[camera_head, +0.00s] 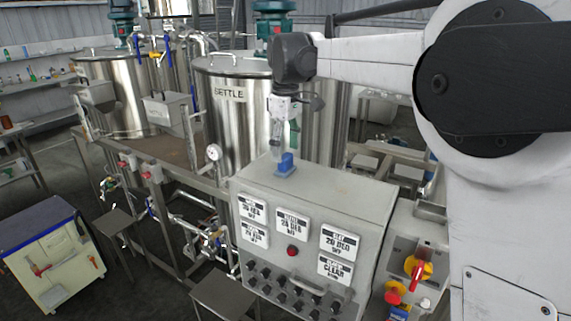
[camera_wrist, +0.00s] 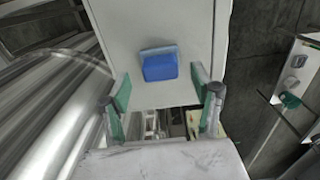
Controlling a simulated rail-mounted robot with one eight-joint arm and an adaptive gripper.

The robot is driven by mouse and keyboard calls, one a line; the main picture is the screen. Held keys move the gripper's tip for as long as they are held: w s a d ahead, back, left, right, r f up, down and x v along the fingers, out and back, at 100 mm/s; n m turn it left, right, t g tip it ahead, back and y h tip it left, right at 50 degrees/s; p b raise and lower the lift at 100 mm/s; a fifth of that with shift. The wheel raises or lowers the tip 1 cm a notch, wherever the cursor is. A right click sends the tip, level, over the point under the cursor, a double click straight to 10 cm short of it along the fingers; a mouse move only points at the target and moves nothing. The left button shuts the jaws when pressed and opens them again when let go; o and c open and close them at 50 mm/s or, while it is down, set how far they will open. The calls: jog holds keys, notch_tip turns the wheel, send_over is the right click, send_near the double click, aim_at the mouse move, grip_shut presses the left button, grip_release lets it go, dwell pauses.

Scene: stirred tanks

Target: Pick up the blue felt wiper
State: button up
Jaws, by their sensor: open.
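The blue felt wiper (camera_head: 286,165) is a small blue block with a paler top. It sits on the flat grey top of the control cabinet (camera_head: 330,190), near its back left edge. In the wrist view the wiper (camera_wrist: 159,65) lies ahead of the fingertips, roughly centred between them. My gripper (camera_head: 276,148) hangs from the arm just above and behind the wiper in the head view. In the wrist view its two green-padded fingers (camera_wrist: 162,92) are spread wide with nothing between them. I cannot tell the exact height of the fingertips above the cabinet top.
A steel tank labelled "BETTLE" (camera_head: 228,125) stands close behind the cabinet, to the left of my gripper. Steel pipework and a pressure gauge (camera_head: 213,152) are at the cabinet's left. The right part of the cabinet top is clear. A blue-topped cart (camera_head: 45,228) stands at lower left.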

aim_at(285, 155)
jog(key=shift+f+p, duration=0.4)
jog(key=shift+f, duration=1.45)
jog(key=c, duration=1.3)
jog(key=shift+c, duration=0.2)
jog(key=shift+r, duration=0.45)
jog(key=r, duration=0.1)
jog(key=r+b, duration=0.1)
jog(key=r, duration=0.1)
jog(key=shift+s+a+r, duration=0.3)
jog(key=shift+a, duration=0.05)
jog(key=s+a+r+b, duration=0.2)
jog(key=s+a+r, duration=0.4)
jog(key=s+a, duration=0.1)
jog(key=shift+s+a+r, duration=0.2)
jog(key=shift+s+r, duration=0.05)
jog(key=shift+s, duration=0.25)
